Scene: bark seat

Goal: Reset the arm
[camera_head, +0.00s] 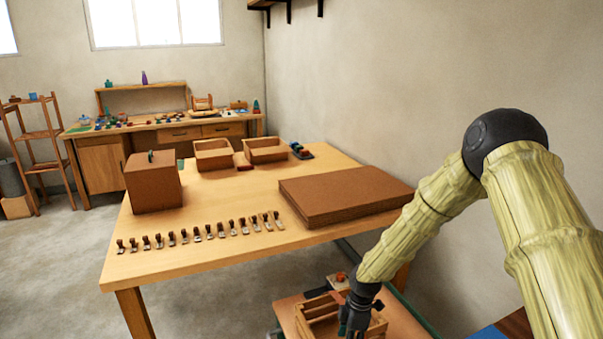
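My arm comes in from the right side of the head view, bends at a dark elbow joint and reaches down toward the bottom middle. My gripper (352,322) is dark and points down over a small wooden crate (318,312). The crate stands on a low surface in front of the table. The gripper's fingertips are small and close to the bottom edge. I cannot tell whether they are open or shut, or whether they touch the crate.
A wooden table (225,253) bears a row of small stamp-like pieces, a brown box (153,182), two open trays (214,155) (266,149) and a flat brown slab (345,195). A cluttered workbench (98,156) and shelf rack (40,150) stand behind. Floor at left is clear.

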